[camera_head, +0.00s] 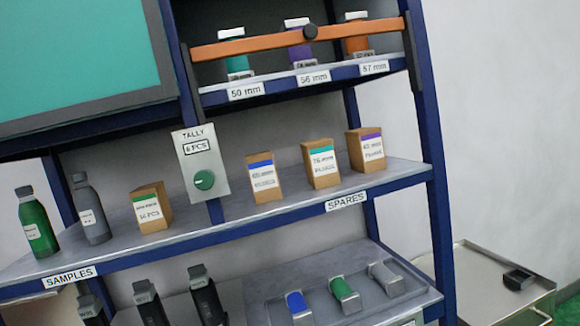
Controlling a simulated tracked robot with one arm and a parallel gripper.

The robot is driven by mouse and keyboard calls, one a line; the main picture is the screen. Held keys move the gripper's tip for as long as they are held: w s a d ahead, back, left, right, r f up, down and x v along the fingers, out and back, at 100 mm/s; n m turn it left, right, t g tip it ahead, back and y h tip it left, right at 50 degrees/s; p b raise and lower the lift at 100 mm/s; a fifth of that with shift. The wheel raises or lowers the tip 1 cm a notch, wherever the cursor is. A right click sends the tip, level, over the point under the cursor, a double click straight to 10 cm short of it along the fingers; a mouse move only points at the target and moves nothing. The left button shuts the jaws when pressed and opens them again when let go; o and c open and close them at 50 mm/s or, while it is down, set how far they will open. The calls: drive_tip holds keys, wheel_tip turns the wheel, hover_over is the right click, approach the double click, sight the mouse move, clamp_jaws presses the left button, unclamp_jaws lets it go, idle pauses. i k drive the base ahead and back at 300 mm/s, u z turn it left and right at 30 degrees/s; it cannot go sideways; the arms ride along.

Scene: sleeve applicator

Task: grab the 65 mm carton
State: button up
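Three brown cartons stand upright on the right part of the middle shelf, above the SPARES label. My gripper is not in view.
An orange bar (250,46) with a dark knob crosses the upper compartment. A TALLY panel (201,163) stands left of the cartons. Further left are a green-striped carton (151,208) and two bottles. A blue post (432,150) bounds the right side; a metal cart (480,270) stands beyond.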

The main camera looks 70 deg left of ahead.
sight(263, 175)
drive_tip(key=u, duration=1.5)
